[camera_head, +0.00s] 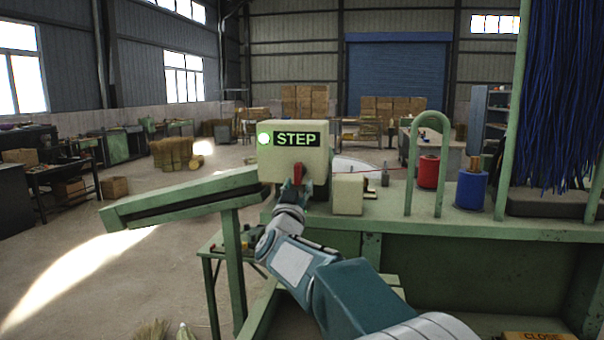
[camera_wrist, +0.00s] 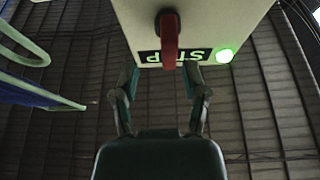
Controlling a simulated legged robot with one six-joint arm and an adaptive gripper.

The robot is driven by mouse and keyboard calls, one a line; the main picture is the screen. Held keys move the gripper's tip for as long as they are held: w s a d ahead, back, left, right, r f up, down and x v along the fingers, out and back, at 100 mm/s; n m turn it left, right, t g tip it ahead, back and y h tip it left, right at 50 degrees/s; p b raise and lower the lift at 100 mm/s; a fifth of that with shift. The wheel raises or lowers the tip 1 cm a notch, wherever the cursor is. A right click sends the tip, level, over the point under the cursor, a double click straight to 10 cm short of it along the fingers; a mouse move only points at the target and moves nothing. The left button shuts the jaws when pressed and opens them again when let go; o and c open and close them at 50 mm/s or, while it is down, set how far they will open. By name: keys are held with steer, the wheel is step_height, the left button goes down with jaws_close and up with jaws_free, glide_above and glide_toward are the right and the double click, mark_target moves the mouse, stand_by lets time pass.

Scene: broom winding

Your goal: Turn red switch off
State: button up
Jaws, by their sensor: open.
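My gripper (camera_head: 296,188) is just in front of the box, at the switch's lower end. The wrist view is upside down and shows the red switch (camera_wrist: 169,38) as a lever between the lines of my two fingers. There my gripper (camera_wrist: 160,78) is open, with its fingers apart on either side of the switch. I cannot tell whether a finger touches it.
A smaller cream box (camera_head: 348,194) stands close right of the control box. A green bent rail (camera_head: 412,165), a red spool (camera_head: 428,172) and a blue spool (camera_head: 471,190) are further right on the green machine. A green beam (camera_head: 180,199) extends left.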

mark_target(297, 177)
steer(key=x, duration=0.2)
steer(key=a+x, duration=0.1)
steer(key=x, duration=0.1)
steer(key=shift+w+r, duration=0.15)
steer(key=shift+w, duration=0.2)
steer(key=shift+w+d+r, duration=0.1)
steer(key=shift+w+d, duration=0.05)
steer(key=shift+d, duration=0.35)
steer(key=shift+a, duration=0.65)
jaws_close()
steer(key=shift+d, duration=0.25)
